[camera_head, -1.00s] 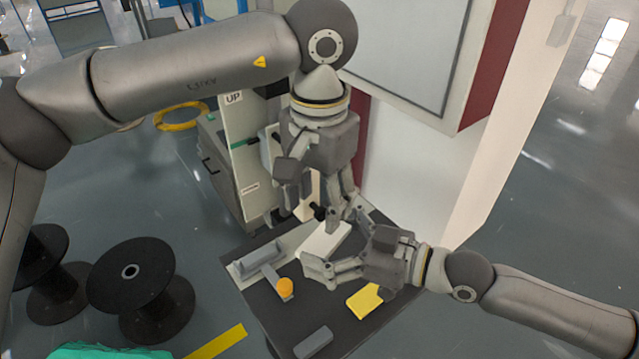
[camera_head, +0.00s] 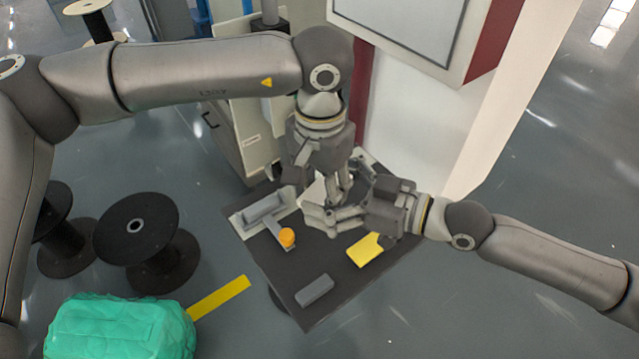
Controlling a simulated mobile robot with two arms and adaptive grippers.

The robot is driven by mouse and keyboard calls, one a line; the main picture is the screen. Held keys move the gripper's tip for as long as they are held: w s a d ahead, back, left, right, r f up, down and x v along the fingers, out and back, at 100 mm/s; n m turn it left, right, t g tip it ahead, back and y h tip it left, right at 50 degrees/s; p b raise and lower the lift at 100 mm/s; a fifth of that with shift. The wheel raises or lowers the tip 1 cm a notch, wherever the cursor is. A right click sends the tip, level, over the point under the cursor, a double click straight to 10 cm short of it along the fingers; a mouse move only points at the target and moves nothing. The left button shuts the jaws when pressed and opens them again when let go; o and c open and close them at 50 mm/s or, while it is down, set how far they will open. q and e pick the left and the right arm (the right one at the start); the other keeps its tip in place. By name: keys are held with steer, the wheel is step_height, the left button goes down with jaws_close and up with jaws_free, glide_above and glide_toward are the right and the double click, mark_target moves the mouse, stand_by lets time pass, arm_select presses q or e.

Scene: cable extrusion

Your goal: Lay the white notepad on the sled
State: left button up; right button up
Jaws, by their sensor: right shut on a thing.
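The white notepad (camera_head: 313,193) shows only in part on the dark table, behind the fingers of both grippers. My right gripper (camera_head: 335,211) reaches in from the right and is shut on it; the grip itself is mostly hidden. My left gripper (camera_head: 336,192) points down from above, right beside the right gripper's fingers. Its fingertips are hidden, so I cannot tell whether it is open or touches the notepad. A grey holder on a pale plate (camera_head: 264,207), with an arm and an orange knob (camera_head: 287,237), sits to the left; it may be the sled.
On the dark table (camera_head: 290,275) lie a yellow pad (camera_head: 364,250) and a grey block (camera_head: 315,290). A white machine cabinet (camera_head: 410,120) stands behind. Black spools (camera_head: 135,232) and a green bundle (camera_head: 120,328) are at the left.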

arm_select(q)
steer(key=c, duration=0.5)
arm_select(e)
steer(key=o, duration=0.7)
